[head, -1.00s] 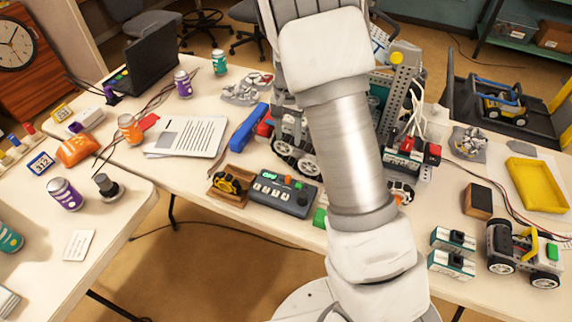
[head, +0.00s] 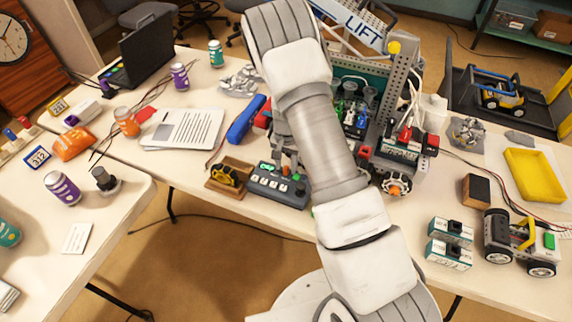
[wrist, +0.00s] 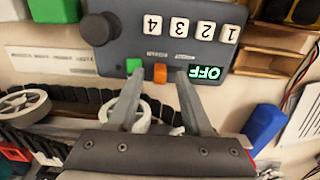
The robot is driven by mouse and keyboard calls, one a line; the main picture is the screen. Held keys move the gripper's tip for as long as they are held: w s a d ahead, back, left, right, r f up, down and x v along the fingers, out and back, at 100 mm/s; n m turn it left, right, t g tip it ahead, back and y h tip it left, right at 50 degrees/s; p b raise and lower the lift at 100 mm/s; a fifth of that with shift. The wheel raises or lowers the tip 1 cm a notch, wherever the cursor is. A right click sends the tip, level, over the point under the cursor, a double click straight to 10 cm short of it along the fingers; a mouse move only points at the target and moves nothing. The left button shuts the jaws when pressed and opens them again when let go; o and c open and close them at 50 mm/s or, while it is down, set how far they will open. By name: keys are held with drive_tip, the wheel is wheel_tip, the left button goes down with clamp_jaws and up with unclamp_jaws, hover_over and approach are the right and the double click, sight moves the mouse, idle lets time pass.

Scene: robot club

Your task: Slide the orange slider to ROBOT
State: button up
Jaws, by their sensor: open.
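The grey control box (head: 262,186) lies on the table left of my arm. In the wrist view the box (wrist: 120,55) appears upside down, with a dark knob (wrist: 98,28), buttons numbered 1 to 4, a green square (wrist: 134,65) and a lit green display (wrist: 205,73) reading OFF. The orange slider (wrist: 160,73) sits on the box between the green square and the display. My gripper (wrist: 159,75) is open and empty, its fingertips on either side of the slider; whether they touch it I cannot tell. In the head view my arm hides much of the gripper.
A blue block (head: 247,119) and a large robot (head: 354,100) stand behind. Two small boxed parts (head: 449,252) and a wheeled robot (head: 522,244) are at right. A paper (head: 183,130) lies left.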

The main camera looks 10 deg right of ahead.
drive_tip(key=shift+f, duration=0.1)
drive_tip(key=shift+c, duration=0.3)
clamp_jaws()
idle(0.9)
